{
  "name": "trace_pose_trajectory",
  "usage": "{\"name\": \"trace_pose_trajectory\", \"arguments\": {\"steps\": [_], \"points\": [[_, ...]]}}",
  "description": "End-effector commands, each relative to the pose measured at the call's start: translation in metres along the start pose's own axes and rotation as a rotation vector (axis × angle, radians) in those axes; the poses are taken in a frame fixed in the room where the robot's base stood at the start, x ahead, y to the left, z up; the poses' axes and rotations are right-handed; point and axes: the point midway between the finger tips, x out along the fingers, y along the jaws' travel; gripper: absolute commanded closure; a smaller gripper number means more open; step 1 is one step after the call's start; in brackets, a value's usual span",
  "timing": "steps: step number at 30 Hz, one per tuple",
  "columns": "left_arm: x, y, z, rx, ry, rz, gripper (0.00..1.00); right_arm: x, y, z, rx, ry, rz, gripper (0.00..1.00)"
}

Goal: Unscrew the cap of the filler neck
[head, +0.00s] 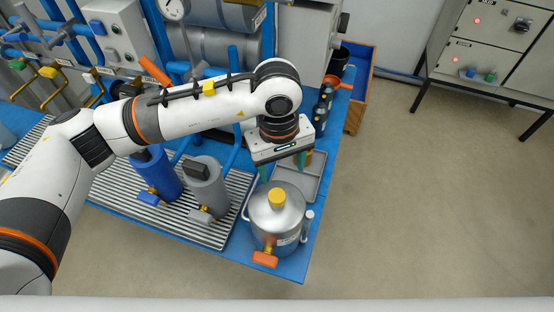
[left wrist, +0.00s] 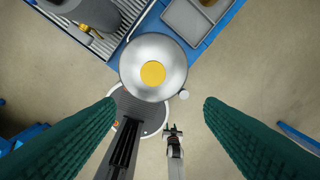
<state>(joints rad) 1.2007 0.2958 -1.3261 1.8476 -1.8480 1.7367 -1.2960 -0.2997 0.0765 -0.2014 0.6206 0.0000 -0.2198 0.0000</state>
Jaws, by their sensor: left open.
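The yellow cap (head: 277,198) sits on top of a round silver vessel (head: 291,228), which stands near the front right corner of the blue table. In the left wrist view, the cap (left wrist: 153,73) shows as a yellow disc at the centre of the vessel's lid (left wrist: 132,60). My left gripper (head: 283,167) is open, its green fingers wide apart, behind and above the cap and not touching it. In the left wrist view, the gripper (left wrist: 160,108) has nothing between its fingers. I do not make out my right gripper.
An orange-handled tap (head: 265,259) sticks out from the vessel's front. A grey tray (head: 311,184) lies behind it. Blue (head: 160,177) and grey (head: 207,188) cylinders stand on a ribbed grate to the left. The floor to the right is clear up to a grey cabinet (head: 480,45).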

Motion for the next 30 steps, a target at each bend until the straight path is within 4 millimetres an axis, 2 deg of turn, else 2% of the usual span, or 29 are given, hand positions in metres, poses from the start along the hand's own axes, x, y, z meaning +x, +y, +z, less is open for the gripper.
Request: {"name": "trace_pose_trajectory", "arguments": {"steps": [3, 8, 21, 25, 30], "points": [[0.001, 0.007, 0.011, 0.006, -0.046, 0.041, 0.37, -0.001, -0.002, 0.000, 0.000, 0.001, -0.002, 0.64], [0.019, 0.008, 0.012, 0.006, -0.046, 0.045, 0.37, -0.007, -0.004, 0.000, -0.001, 0.002, -0.005, 0.64], [0.097, 0.010, 0.015, 0.004, -0.044, 0.041, 0.37, -0.024, -0.005, 0.001, 0.000, 0.002, -0.006, 0.64], [0.110, 0.011, 0.015, 0.005, -0.045, 0.039, 0.37, -0.026, -0.005, 0.001, 0.000, 0.002, -0.006, 0.64], [0.117, 0.011, 0.015, 0.006, -0.045, 0.040, 0.37, -0.027, -0.005, 0.001, 0.000, 0.003, -0.006, 0.64]]}}
